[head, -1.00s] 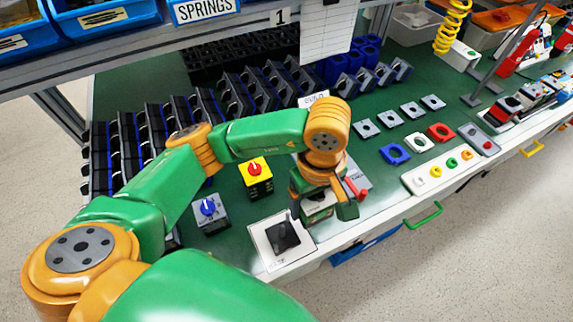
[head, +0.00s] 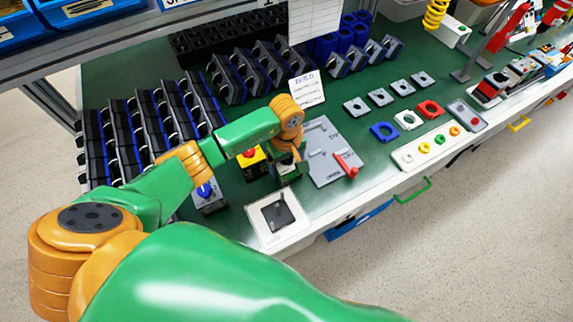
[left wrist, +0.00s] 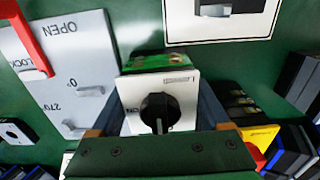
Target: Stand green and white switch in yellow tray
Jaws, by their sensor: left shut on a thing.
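The green and white switch (left wrist: 183,85) has a white face, a black knob and a green side. It fills the middle of the left wrist view between my two fingers. My left gripper (left wrist: 160,108) is shut on it. In the head view my left gripper (head: 287,172) hangs over the green bench, between the yellow switch and the grey panel; the held switch is small and mostly hidden there. I cannot make out a yellow tray. My right gripper is out of view.
A yellow switch with a red knob (head: 252,166) stands close left, partly behind my arm. A blue-knob switch (head: 208,196) is nearer left. A grey panel with a red handle (head: 346,165) lies right. A white plate with a black lever (head: 278,214) is in front.

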